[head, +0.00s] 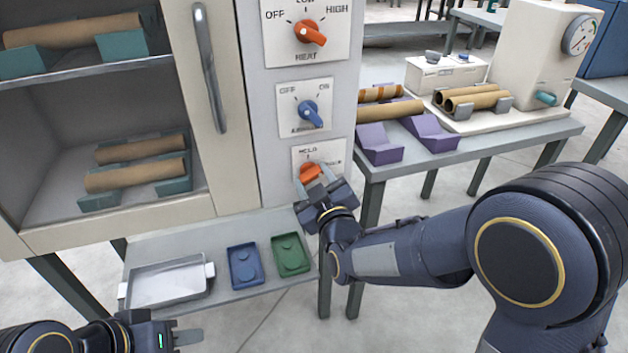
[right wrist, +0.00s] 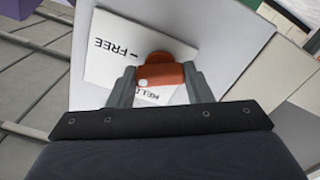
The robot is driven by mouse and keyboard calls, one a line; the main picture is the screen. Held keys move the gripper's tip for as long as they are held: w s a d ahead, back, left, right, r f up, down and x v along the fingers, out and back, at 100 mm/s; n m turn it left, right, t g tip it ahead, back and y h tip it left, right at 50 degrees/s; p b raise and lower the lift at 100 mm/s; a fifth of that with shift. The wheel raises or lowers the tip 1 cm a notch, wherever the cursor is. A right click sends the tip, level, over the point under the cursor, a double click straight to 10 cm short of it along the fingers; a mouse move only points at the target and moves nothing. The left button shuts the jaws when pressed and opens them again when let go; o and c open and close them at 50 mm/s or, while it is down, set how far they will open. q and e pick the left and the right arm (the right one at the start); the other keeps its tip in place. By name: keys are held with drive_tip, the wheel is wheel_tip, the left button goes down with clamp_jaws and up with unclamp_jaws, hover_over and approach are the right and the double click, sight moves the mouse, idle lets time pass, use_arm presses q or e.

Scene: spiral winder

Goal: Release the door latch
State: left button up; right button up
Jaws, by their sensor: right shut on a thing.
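The door latch is an orange knob (head: 310,172) on a white plate low on the cabinet's control panel. The right wrist view shows the same latch knob (right wrist: 160,74) and a plate (right wrist: 112,50) reading FREE and HELD, the latter partly covered. My right gripper (head: 322,188) is shut on the knob, one finger on each side; its fingers also show in the right wrist view (right wrist: 160,90). The knob's exact setting is hard to read. The cabinet door has a long metal handle (head: 209,68). My left gripper (head: 188,338) is low at the left, away from the cabinet.
Above the latch are a blue knob (head: 307,113) and an orange heat knob (head: 310,33). Cardboard tubes (head: 137,174) lie inside the cabinet. Below are a metal tray (head: 168,283), a blue tray (head: 244,266) and a green tray (head: 290,254). Purple supports (head: 379,144) stand on the right table.

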drive_tip(key=m+b, duration=0.3)
drive_tip(key=shift+f, duration=0.2)
drive_tip(key=shift+r+m+b, duration=0.15)
drive_tip(key=shift+m+b, duration=0.85)
drive_tip(key=shift+m, duration=0.3)
drive_tip(key=o, duration=1)
drive_tip(key=p+v, duration=0.1)
drive_tip(key=v, duration=0.6)
drive_tip(key=shift+s+r, duration=0.1)
drive_tip(key=shift+s, duration=0.25)
